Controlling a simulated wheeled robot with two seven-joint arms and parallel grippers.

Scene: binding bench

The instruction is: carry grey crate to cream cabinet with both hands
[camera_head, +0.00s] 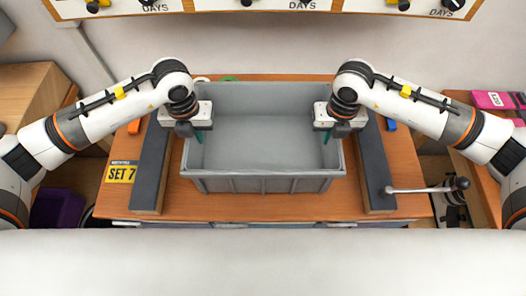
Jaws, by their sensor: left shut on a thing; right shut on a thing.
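The grey crate (264,184) is in the middle of the head view, over the wooden bench top, upright, with no contents visible. I cannot tell whether its base touches the bench. My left gripper (197,135) is shut on the crate's left wall. My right gripper (327,136) is shut on its right wall. Teal parts show at both grips, inside the crate. I cannot identify a cream cabinet in this view.
Dark bars lie left (152,168) and right (376,170) of the crate on the bench (230,207). A lever (425,188) sticks out at the right. A yellow "SET 7" label (121,172) is at the left. A panel with knobs (265,6) hangs on the wall behind.

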